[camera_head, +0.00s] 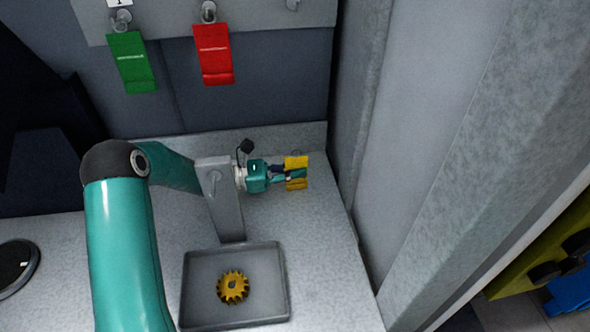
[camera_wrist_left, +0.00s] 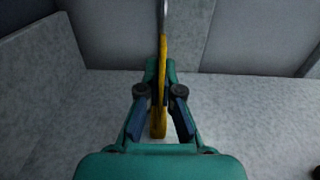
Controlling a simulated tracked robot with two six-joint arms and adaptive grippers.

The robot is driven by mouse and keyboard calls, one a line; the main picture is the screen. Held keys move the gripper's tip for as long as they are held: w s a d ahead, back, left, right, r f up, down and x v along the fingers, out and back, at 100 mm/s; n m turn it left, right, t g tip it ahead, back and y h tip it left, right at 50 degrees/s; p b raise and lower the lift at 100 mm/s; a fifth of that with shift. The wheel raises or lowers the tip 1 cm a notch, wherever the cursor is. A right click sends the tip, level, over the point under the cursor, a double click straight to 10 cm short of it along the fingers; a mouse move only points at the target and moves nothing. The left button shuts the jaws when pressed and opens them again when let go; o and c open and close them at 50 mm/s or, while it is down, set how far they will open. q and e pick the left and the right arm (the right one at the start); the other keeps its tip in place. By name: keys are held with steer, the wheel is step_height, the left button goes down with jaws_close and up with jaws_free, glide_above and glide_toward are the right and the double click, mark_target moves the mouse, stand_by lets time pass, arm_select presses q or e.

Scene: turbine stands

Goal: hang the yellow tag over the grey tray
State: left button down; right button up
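My left gripper (camera_head: 290,174) is to the right of the grey post and above the bench, shut on the yellow tag (camera_head: 296,162). Yellow shows on both sides of the fingers. In the left wrist view the tag (camera_wrist_left: 158,124) is seen edge-on between the fingers, with a thin metal piece at its far end. The grey tray (camera_head: 188,290) lies on the bench below and left of the gripper, with a yellow gear (camera_head: 233,287) in it. A grey post (camera_head: 227,218) with a small hook stands behind the tray. My right gripper is in neither view.
A green tag (camera_head: 132,62) and a red tag (camera_head: 214,54) hang from hooks on the back panel. A grey wall (camera_head: 415,130) bounds the bench on the right. A black round object (camera_head: 17,265) is at the left.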

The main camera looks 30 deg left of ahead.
arm_select(q)
steer(key=shift+f, duration=0.1)
steer(key=c, duration=1.8)
jaws_free()
steer(key=o, duration=0.5)
steer(key=b+v, duration=0.1)
steer(key=v, duration=1.1)
steer(key=shift+s+b, duration=0.1)
steer(key=shift+b, duration=0.2)
